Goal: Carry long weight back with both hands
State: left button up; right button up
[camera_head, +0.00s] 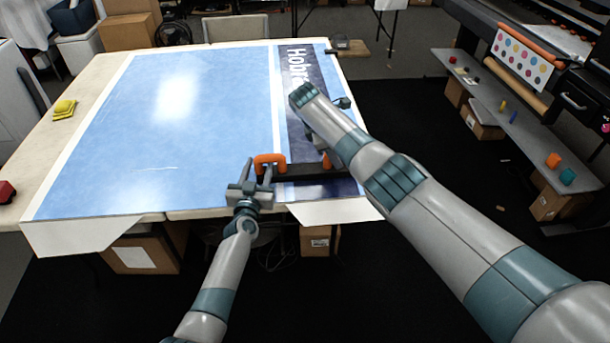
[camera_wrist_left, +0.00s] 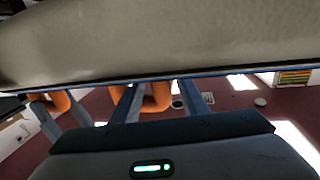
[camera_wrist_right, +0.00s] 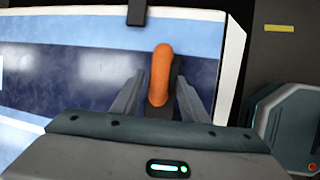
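The long weight is a dark bar (camera_head: 300,173) with two orange handles, lying across the printed sheet near the table's front edge. My left gripper (camera_head: 259,170) is at the left handle (camera_head: 270,159). In the left wrist view that handle (camera_wrist_left: 157,98) shows between the spread fingers (camera_wrist_left: 157,102). In the head view my right arm hides most of the right handle (camera_head: 327,160) and the right gripper. In the right wrist view the right handle (camera_wrist_right: 160,75) stands between the open fingers (camera_wrist_right: 158,98), with a gap on the left side.
A blue printed sheet (camera_head: 140,120) covers the white table (camera_head: 50,165). Yellow pads (camera_head: 64,109) lie at the left and a red object (camera_head: 6,191) at the left edge. A printer (camera_head: 550,70) and a shelf stand at the right, past dark open floor.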

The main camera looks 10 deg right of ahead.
pick_arm(q)
jog(key=shift+f, duration=0.1)
pick_arm(e)
jog(key=shift+w+f, duration=0.1)
jog(key=shift+f, duration=0.1)
pick_arm(q)
jog(key=s+a, duration=0.2)
jog(key=s, duration=0.9)
jog(key=shift+s+a, duration=0.15)
jog(key=shift+s, duration=0.25)
pick_arm(e)
jog(key=shift+r, duration=0.15)
jog(key=v, duration=1.2)
